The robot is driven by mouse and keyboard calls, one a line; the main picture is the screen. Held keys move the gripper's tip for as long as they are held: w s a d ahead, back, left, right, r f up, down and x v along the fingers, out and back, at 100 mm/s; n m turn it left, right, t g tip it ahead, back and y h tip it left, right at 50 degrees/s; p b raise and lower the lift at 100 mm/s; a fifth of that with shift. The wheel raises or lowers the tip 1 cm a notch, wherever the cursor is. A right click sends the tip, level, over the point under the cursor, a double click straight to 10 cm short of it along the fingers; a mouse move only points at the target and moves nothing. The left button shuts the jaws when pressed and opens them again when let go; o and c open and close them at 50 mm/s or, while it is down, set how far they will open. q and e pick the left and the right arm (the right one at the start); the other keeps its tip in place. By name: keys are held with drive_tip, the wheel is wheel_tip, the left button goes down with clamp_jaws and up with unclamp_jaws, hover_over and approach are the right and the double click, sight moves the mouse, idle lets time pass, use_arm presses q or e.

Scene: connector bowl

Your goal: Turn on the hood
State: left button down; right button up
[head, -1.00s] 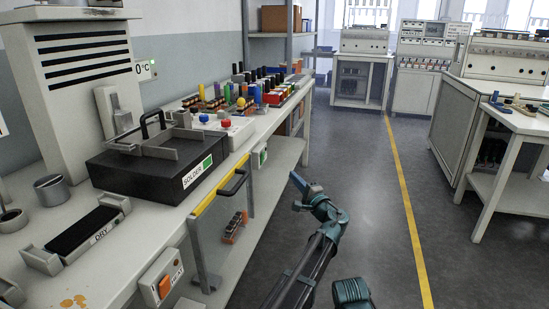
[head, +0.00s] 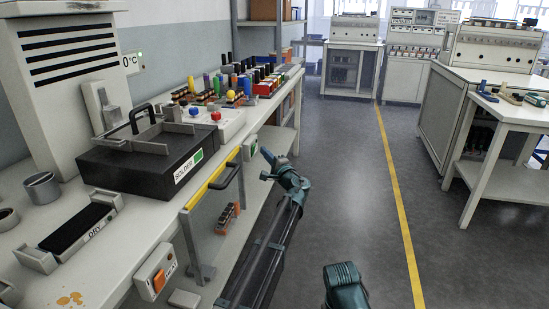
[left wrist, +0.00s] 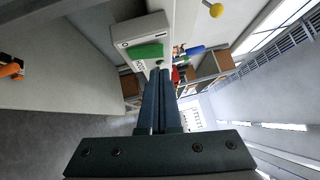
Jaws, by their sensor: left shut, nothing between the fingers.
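The hood appears to be the tall white housing (head: 70,85) with black slots on the bench at the left in the head view. A small white switch box with a green face (head: 250,148) sits on the bench's front edge. My right gripper is out of view.
A yellow-edged panel with a black handle (head: 225,177) stands between the two boxes. A black solder unit (head: 140,165) and several coloured parts stand on the bench. The floor aisle (head: 345,190) is clear.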

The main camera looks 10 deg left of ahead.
use_arm(q)
drive_tip(key=shift+a+r, duration=0.15)
drive_tip(key=shift+a, duration=0.75)
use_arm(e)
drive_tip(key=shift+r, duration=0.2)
use_arm(q)
drive_tip(key=s+d+r+p, duration=0.2)
drive_tip(key=s+d+p, duration=0.2)
drive_tip(key=s+d, duration=0.3)
drive_tip(key=d, duration=0.3)
drive_tip(key=shift+s+r+n+g, duration=0.2)
drive_tip(key=shift+r+n+g, duration=0.1)
drive_tip(key=shift+n+g, duration=0.1)
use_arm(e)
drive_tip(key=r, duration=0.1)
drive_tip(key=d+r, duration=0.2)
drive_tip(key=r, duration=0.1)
